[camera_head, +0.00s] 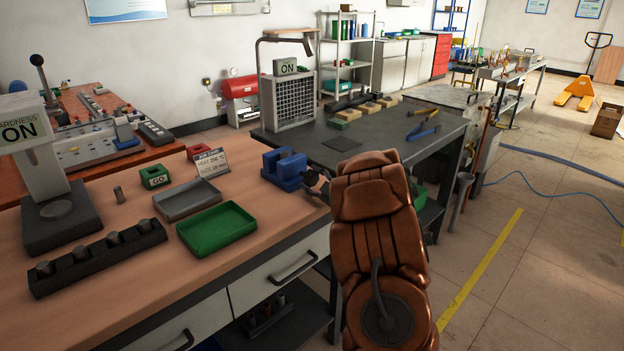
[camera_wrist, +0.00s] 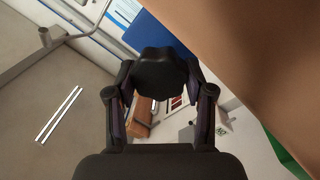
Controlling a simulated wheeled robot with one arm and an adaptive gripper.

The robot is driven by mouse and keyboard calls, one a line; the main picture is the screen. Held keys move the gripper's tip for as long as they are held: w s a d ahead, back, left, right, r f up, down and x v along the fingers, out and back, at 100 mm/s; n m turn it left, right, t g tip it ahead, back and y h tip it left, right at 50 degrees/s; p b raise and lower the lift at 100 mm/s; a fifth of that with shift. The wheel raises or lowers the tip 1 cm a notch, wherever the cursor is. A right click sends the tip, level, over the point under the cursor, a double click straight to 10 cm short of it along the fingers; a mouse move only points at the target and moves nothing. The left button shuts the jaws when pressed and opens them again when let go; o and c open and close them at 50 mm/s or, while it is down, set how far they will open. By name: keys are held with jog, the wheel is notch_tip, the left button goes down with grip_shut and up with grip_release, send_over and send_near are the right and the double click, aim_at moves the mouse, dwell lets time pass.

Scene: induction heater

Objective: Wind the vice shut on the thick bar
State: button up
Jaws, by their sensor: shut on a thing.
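The blue vice (camera_head: 284,170) stands at the right end of the wooden bench, with a slot between its jaws on top. No bar can be made out in the slot. My gripper (camera_head: 318,186) is at the vice's right side, partly hidden behind my brown arm. In the wrist view my gripper (camera_wrist: 160,84) is shut on a dark round lobed knob (camera_wrist: 162,66), which looks like the vice's handle. Part of the blue vice (camera_wrist: 165,30) shows behind the knob. A short grey cylinder (camera_head: 118,193) stands on the bench; I cannot tell if it is the thick bar.
A green tray (camera_head: 216,229), a grey tray (camera_head: 186,200), a job card (camera_head: 212,162), a green GO box (camera_head: 154,177) and a small red box (camera_head: 199,150) are on the bench. A black rack (camera_head: 98,258) holds several grey pieces. A dark table (camera_head: 380,150) stands behind.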

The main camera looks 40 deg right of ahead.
jog(key=shift+d, duration=0.1)
jog(key=o, duration=1.2)
jog(key=shift+c, duration=0.2)
jog(key=shift+s, duration=0.1)
jog(key=s+a, duration=0.1)
jog(key=s, duration=1)
jog(key=shift+s+a+f, duration=0.15)
jog(key=shift+s+f, duration=0.15)
jog(key=shift+s, duration=0.1)
jog(key=shift+w+r, duration=0.1)
